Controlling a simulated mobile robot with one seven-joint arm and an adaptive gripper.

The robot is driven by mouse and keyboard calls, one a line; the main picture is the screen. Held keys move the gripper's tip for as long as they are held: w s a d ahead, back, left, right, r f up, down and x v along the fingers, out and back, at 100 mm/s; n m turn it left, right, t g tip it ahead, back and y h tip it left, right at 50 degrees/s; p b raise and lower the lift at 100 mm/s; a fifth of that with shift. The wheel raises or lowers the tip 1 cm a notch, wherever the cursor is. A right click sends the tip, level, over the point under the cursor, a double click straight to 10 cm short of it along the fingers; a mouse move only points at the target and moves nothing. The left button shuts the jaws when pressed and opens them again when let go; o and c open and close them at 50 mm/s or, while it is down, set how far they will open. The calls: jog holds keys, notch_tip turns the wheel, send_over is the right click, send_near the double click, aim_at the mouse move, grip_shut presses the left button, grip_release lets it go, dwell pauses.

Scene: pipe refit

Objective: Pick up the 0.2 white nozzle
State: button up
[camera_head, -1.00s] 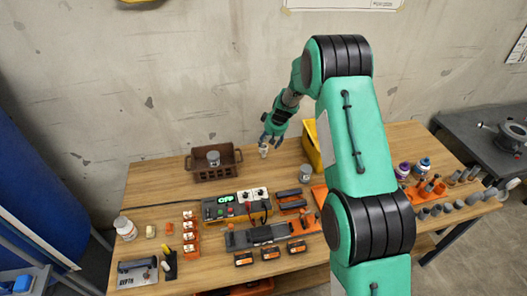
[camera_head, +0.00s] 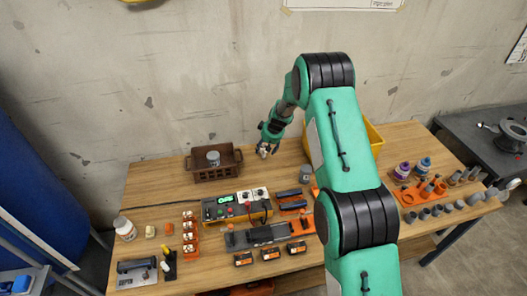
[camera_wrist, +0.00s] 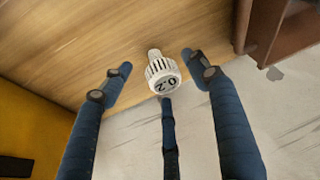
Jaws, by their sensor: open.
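The white nozzle (camera_wrist: 162,74) marked 0.2 stands on the wooden table, seen in the wrist view between the open fingers of my gripper (camera_wrist: 160,80). Its ribbed cap and dark lettering face the camera, and a narrower pale end shows beyond it. One finger is on each side, apart from it, and a third dark finger part lies close below it in the picture. In the head view my gripper (camera_head: 267,151) is low over the back of the table, and the nozzle (camera_head: 263,153) is mostly hidden by the fingers.
A brown crate (camera_head: 231,172) holding a grey part stands left of my gripper. A yellow bin (camera_head: 373,136) is to the right, partly behind my arm. A grey cylinder (camera_head: 305,173) stands nearby. A control box (camera_head: 236,205) and battery-like parts fill the table's front middle.

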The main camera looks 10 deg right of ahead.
aim_at(264, 151)
jog(key=shift+f, duration=0.1)
jog(key=shift+x, duration=2.5)
jog(key=c, duration=1.2)
